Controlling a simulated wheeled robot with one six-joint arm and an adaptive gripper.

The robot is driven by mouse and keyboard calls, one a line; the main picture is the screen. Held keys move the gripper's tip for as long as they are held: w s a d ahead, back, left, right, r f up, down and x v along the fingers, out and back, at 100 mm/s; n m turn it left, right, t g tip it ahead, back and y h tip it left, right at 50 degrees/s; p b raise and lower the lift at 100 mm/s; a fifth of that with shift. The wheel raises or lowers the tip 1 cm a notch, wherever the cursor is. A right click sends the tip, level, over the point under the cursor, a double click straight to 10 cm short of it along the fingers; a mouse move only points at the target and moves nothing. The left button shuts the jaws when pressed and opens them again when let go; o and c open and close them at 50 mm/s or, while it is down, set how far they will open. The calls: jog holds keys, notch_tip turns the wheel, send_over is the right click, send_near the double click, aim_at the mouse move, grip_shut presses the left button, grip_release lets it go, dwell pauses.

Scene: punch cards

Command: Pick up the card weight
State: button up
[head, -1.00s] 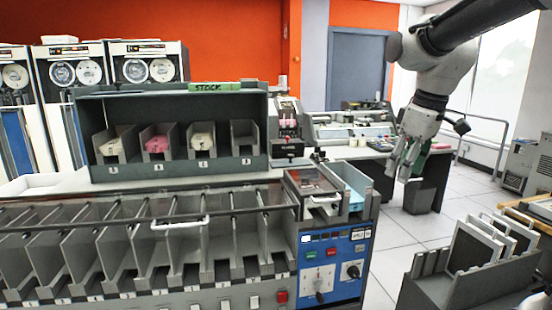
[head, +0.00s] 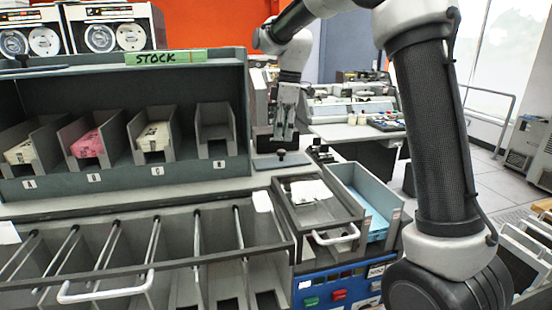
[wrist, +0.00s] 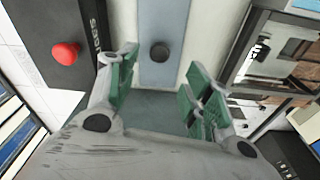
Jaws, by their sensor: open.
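The card weight (head: 270,161) appears as a flat grey plate with a black round knob, lying on the light counter right of the stock rack in the head view. In the wrist view its blue-grey plate (wrist: 164,20) and black knob (wrist: 159,51) show ahead, between the fingers. My gripper (head: 284,138) points down just above the weight, close to the knob. Whether the fingers touch the weight cannot be told.
The stock rack (head: 120,72) with card bins stands left of my gripper. A red button (wrist: 65,53) on a dark box is at left in the wrist view. A lidded tray (head: 318,212) and a blue tray (head: 365,205) lie in front. Equipment stands behind.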

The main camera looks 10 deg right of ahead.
aim_at(281, 151)
notch_tip(281, 151, down, 7)
jog(key=shift+w+a+f, duration=0.1)
jog(key=shift+w+f, duration=0.05)
grip_shut()
dwell(0.4)
